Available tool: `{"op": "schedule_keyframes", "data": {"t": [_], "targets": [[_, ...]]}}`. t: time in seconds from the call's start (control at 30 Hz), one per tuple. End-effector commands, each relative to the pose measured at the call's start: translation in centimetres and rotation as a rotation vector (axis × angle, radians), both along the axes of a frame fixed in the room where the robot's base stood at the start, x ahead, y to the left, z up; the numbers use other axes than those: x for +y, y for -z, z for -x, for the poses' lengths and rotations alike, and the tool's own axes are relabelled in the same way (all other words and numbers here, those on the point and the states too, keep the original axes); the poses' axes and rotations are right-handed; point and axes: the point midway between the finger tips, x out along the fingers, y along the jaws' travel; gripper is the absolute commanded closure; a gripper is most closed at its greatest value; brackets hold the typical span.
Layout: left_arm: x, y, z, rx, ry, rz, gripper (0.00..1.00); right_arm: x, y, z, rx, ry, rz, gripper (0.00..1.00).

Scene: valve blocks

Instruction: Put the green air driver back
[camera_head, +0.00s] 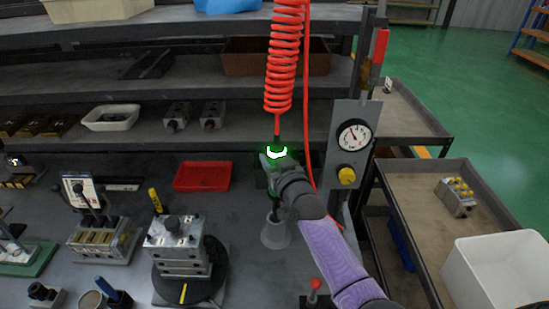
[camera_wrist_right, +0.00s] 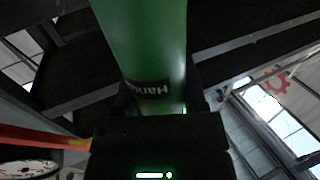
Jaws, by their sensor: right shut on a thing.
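The green air driver (camera_wrist_right: 145,40) fills the middle of the right wrist view, a smooth green cylinder with a dark label. My right gripper (camera_head: 273,168) is shut on it in the head view and mostly hides it. The driver stands about upright under the red coiled hose (camera_head: 284,60). Its thin lower end points down at a grey cone-shaped holder (camera_head: 275,235) on the bench. I cannot tell whether the tip is inside the holder or just above it. My left gripper is not in view.
A valve block (camera_head: 178,245) sits on a dark round turntable to the left. A red tray (camera_head: 202,176) lies behind it. A post with a pressure gauge (camera_head: 353,136) stands close on the right. A red-knobbed lever (camera_head: 316,284) is in front.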

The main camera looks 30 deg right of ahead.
Motion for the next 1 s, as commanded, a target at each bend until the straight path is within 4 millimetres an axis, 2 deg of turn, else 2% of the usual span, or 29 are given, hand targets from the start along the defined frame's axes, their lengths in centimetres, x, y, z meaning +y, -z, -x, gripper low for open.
{"op": "schedule_keyframes", "data": {"t": [0.47,1.0], "targets": [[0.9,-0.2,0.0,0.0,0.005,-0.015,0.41,0.0,-0.1,0.0,-0.004,0.0,0.0,1.0],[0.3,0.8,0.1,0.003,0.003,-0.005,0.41,0.0,1.1,0.0,-0.004,0.0,0.0,1.0]]}}
